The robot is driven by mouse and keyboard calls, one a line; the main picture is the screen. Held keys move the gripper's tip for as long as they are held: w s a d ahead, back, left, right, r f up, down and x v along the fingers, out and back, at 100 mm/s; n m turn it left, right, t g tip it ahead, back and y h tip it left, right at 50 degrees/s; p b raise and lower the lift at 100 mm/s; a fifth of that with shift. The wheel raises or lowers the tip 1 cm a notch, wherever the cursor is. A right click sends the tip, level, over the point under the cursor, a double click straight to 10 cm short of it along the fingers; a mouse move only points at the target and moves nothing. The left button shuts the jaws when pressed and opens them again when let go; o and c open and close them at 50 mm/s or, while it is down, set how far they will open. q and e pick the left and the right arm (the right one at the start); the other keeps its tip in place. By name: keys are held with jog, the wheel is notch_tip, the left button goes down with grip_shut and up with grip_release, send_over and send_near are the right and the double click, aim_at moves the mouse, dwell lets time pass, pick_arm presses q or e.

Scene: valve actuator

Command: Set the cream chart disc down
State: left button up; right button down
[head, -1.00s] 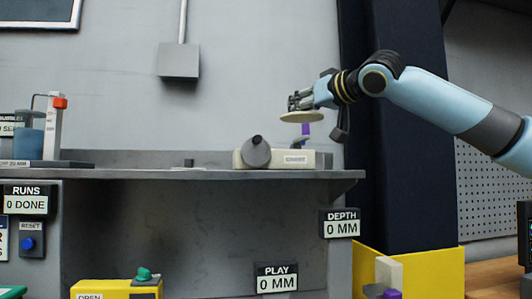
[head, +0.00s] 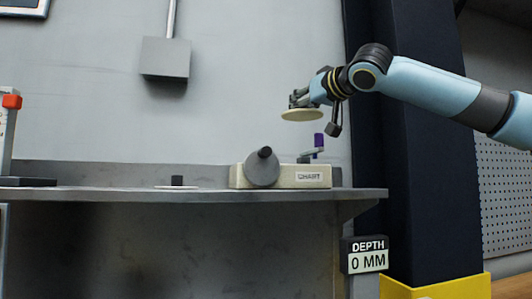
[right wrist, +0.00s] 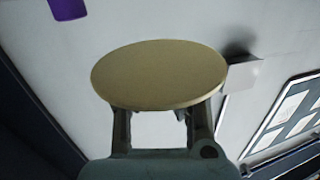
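The cream chart disc (head: 302,115) is held flat in my right gripper (head: 300,101), in the air above the chart unit. In the right wrist view the disc (right wrist: 160,75) lies across the fingertips of the right gripper (right wrist: 160,108) and hides them. The chart unit (head: 300,176) is a cream box labelled CHART on the grey shelf, with a grey round drum (head: 262,170) on its front left. A grey crank with a purple grip (head: 319,141) stands at its right, below the disc and apart from it. My left gripper is not in view.
The grey shelf (head: 110,194) has free room left of the chart unit, around a small black block (head: 177,181) on a pale flat base. A grey box (head: 166,57) hangs on the wall. A DEPTH display (head: 365,255) reads 0 MM below the shelf.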

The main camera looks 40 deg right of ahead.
jog(key=w+p, duration=0.1)
jog(key=w+f+p, duration=0.1)
jog(key=w+p, duration=0.1)
jog(key=p, duration=0.1)
jog(key=shift+w+a+f, duration=0.2)
jog(key=shift+w+f, duration=0.1)
jog(key=shift+w, duration=0.05)
jog(key=w+f+p, duration=0.1)
jog(key=w, duration=0.1)
jog(key=w+f+p, duration=0.2)
jog(key=w, duration=0.1)
jog(key=shift+w+a+f, duration=0.15)
jog(key=shift+w+f, duration=0.2)
jog(key=shift+f, duration=0.05)
jog(key=shift+w+f, duration=0.2)
jog(key=shift+f, duration=0.05)
notch_tip(320, 180, down, 4)
jog(key=shift+s+r+p, duration=0.1)
jog(key=shift+p, duration=0.5)
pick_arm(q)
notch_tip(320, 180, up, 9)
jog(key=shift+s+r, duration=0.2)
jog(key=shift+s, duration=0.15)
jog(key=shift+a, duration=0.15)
